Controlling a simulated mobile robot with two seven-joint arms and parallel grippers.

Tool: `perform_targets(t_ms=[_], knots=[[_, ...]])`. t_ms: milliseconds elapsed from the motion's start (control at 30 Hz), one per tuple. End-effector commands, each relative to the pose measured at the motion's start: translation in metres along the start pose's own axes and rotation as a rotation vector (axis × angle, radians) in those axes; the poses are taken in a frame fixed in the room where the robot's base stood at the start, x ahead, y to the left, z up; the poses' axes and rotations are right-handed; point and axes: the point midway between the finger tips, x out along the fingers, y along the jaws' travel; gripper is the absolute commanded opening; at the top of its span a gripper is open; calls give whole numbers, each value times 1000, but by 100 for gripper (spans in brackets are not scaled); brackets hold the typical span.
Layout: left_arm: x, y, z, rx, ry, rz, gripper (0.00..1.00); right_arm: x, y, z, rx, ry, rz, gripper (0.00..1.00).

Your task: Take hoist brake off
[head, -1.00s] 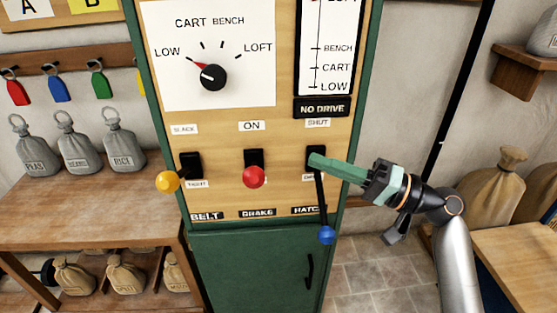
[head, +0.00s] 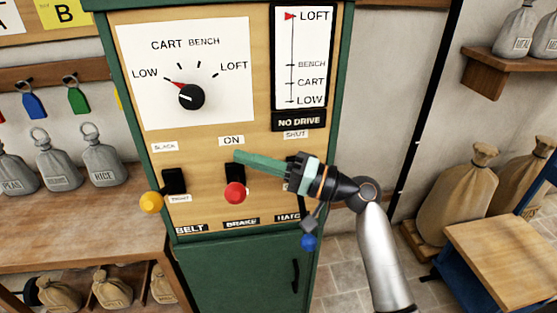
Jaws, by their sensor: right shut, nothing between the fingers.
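The brake lever with a red knob (head: 235,193) stands in the middle of the green cabinet's panel (head: 207,215), between the ON label (head: 231,140) and the BRAKE label (head: 241,223). Its knob points out towards me. My right gripper (head: 238,157) is shut and empty. Its fingertips are in front of the top of the brake lever's black slot, above the red knob; I cannot tell whether they touch. The belt lever with a yellow knob (head: 151,202) is to the left. The hatch lever with a blue knob (head: 309,242) hangs down at the right, partly hidden by my gripper. My left gripper is not in view.
A dial (head: 191,97) points near LOW. The height gauge (head: 301,58) has its red marker at LOFT, above a NO DRIVE sign (head: 299,121). A bench with grey sacks (head: 103,155) is at left. Brown sacks (head: 459,195) stand at right.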

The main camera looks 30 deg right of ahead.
Motion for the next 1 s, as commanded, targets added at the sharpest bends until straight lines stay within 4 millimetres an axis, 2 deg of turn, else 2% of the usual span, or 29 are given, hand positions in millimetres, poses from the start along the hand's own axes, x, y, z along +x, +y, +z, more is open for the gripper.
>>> perform_targets(t_ms=[100,300,767,1000], knots=[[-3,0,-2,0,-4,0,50,-8,0,18,4,1,3,0],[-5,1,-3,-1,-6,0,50,-14,1,34,2,2,2,0],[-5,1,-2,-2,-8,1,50,-16,1,37,0,2,2,0],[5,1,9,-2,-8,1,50,-18,6,42,-24,1,-11,0]])
